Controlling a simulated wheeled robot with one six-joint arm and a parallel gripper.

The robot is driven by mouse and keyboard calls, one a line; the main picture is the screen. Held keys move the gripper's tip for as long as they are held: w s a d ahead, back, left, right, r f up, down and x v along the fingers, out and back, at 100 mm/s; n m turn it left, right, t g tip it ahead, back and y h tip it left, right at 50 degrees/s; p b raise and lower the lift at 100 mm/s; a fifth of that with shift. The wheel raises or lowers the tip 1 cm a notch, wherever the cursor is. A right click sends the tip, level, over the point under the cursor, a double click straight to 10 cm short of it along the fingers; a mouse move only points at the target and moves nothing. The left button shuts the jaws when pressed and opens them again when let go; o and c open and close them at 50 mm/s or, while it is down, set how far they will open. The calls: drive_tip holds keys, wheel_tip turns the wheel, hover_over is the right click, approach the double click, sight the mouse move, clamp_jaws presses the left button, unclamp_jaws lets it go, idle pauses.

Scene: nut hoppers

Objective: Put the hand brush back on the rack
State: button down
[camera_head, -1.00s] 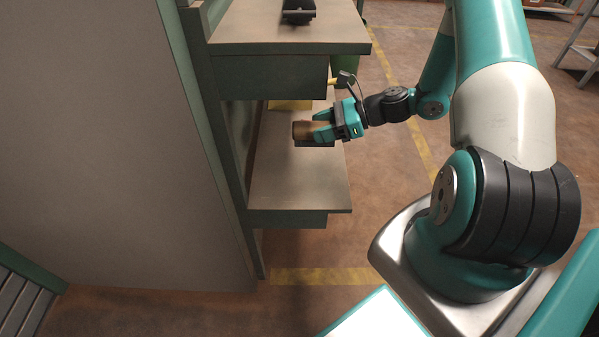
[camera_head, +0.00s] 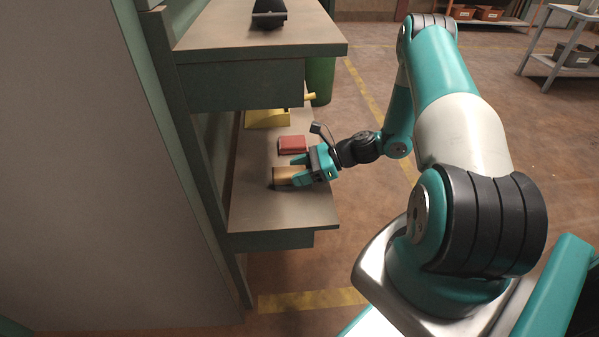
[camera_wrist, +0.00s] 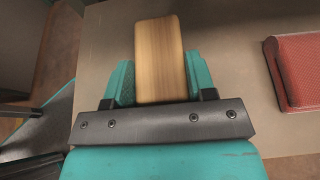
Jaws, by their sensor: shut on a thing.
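The hand brush (camera_head: 285,176) shows as a tan wooden block with a dark edge at its left end. My gripper (camera_head: 297,172) is shut on it, with one teal finger on each side. In the wrist view the wooden block (camera_wrist: 160,58) stands between both fingers; its bristles cannot be made out. The brush is over the near part of the lower shelf (camera_head: 262,218) of the rack. I cannot tell whether it touches the shelf.
A red box-like thing (camera_head: 292,144) lies on the lower shelf just beyond my gripper. A yellow thing (camera_head: 266,119) is farther back. The upper shelf (camera_head: 215,38) overhangs the back part and carries a black object (camera_head: 268,14). The shelf's near end is clear.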

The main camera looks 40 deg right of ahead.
drive_tip(key=shift+f, duration=0.1)
drive_tip(key=shift+c, duration=2.3)
unclamp_jaws()
drive_tip(key=shift+r, duration=0.2)
drive_tip(key=p+v, duration=0.2)
drive_tip(key=v, duration=1)
drive_tip(key=shift+f, duration=0.15)
